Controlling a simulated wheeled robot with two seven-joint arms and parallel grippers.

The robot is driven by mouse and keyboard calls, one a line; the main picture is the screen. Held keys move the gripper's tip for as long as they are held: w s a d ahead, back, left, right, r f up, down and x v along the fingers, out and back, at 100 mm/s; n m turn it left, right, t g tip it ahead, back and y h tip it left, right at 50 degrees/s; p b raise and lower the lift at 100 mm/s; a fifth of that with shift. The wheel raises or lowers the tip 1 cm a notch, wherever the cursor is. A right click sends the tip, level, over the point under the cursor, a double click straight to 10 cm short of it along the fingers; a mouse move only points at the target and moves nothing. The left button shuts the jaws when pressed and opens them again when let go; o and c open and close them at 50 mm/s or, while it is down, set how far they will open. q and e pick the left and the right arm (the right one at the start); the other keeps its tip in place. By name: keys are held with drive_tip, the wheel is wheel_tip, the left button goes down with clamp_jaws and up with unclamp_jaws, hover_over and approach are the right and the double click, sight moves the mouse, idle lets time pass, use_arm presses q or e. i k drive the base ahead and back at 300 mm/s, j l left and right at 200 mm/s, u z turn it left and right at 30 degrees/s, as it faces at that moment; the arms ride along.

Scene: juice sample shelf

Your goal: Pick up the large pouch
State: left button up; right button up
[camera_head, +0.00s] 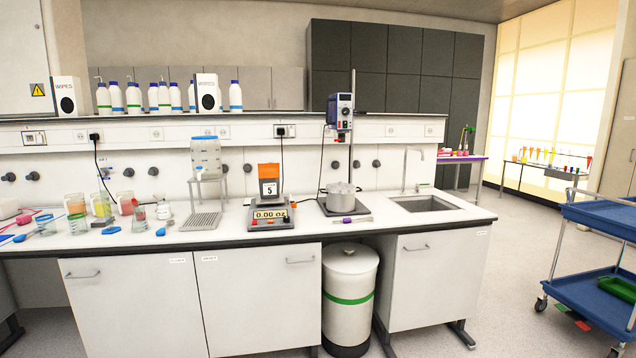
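I cannot clearly make out a large pouch. An orange-topped, white-fronted item (269,172) with a black square marked 5 stands at the digital scale (271,215), whose display reads 0.00 oz; I cannot tell whether it is a pouch. A clear container with a blue top (206,155) sits on a metal stand left of it. Neither of my grippers is in view.
Several beakers and cups (103,205) crowd the left of the bench. A mixer (341,112) stands above a metal pot (340,196), left of a sink (425,203). A white bin (349,283) is under the bench. A blue cart (590,285) stands right, with open floor between.

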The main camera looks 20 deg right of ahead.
sight(268, 174)
drive_tip(key=z, duration=0.8)
drive_tip(key=i+j+z, duration=0.25)
drive_tip(key=z, duration=0.2)
drive_tip(key=i+j+z, duration=0.2)
drive_tip(key=j+z, duration=0.25)
drive_tip(key=i+j+z, duration=0.15)
drive_tip(key=j+z, duration=0.25)
